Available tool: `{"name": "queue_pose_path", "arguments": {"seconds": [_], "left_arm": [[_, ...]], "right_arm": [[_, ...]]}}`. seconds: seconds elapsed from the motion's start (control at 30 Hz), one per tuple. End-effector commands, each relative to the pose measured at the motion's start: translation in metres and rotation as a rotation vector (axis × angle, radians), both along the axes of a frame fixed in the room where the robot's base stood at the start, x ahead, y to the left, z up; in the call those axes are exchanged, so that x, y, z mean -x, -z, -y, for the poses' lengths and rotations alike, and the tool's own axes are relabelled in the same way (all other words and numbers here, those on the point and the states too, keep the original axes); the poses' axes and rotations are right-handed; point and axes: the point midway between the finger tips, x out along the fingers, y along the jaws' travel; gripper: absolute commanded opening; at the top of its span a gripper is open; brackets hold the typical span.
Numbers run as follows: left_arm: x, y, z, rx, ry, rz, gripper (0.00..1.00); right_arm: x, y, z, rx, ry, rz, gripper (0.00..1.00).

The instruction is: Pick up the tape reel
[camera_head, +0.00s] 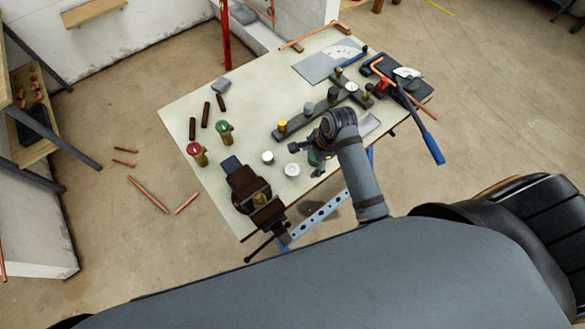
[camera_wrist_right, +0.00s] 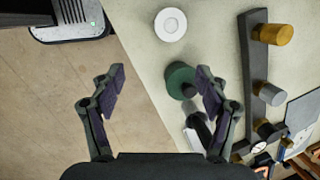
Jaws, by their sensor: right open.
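The tape reel, a white disc with a small centre hole, lies flat on the pale tabletop near its front edge in the head view (camera_head: 292,170). It also shows in the wrist view (camera_wrist_right: 170,25), above the fingertips. My right gripper (camera_head: 306,160) is open and empty over the table's front edge, just right of the reel in the head view. In the wrist view its two fingers (camera_wrist_right: 160,82) are spread apart, with the reel beyond them, not between them. My left gripper is not in view.
A green round object (camera_wrist_right: 180,80) stands close by my right finger in the wrist view. A small white round piece (camera_head: 267,157) and a brown vise (camera_head: 250,188) are left of the reel. A valve manifold (camera_head: 308,110) lies behind.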

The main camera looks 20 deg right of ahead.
Motion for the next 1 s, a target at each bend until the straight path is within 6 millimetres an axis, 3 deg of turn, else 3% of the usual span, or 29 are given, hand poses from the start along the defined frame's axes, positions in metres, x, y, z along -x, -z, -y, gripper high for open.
{"name": "queue_pose_path", "arguments": {"seconds": [0.1, 0.23, 0.37, 0.63, 0.87, 1.0], "left_arm": [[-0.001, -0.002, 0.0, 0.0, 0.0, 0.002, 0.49], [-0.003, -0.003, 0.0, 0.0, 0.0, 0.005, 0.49], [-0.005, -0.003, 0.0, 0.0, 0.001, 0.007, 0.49], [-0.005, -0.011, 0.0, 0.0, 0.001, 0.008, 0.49], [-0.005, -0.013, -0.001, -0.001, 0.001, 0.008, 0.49], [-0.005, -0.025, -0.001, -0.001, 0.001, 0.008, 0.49]], "right_arm": [[-0.016, -0.006, -0.013, -0.078, 0.229, -0.071, 0.75], [-0.023, -0.008, -0.02, -0.113, 0.351, -0.115, 0.75], [-0.024, -0.007, -0.021, -0.119, 0.374, -0.122, 0.75], [-0.028, 0.033, -0.031, -0.119, 0.372, -0.123, 0.75], [-0.03, 0.044, -0.033, -0.117, 0.37, -0.119, 0.75], [-0.03, 0.06, -0.038, -0.117, 0.369, -0.124, 0.75]]}}
